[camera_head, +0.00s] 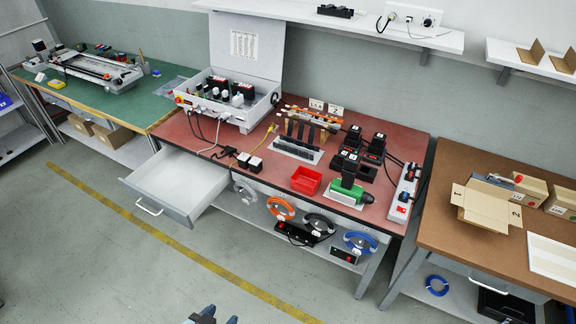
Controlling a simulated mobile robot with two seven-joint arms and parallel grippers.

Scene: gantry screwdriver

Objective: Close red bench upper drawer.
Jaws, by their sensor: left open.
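The red bench (398,128) stands in the middle of the view. Its upper drawer (181,184) is pulled out at the front left; it is pale grey inside and looks empty. The drawer's handle (148,208) is a light bar on its grey front panel. My left gripper (216,316) shows only as blue-grey fingertips at the bottom edge, open and empty. It is apart from the drawer, below and right of the handle in the picture. The rest of that arm is out of view. My right gripper is not in view.
The red bench carries a grey control box (232,101), a red bin (306,180) and a green tool (347,190). Coils hang along its front, right of the drawer. A green bench (90,110) stands left, a brown bench (450,230) right. The floor before the drawer is clear.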

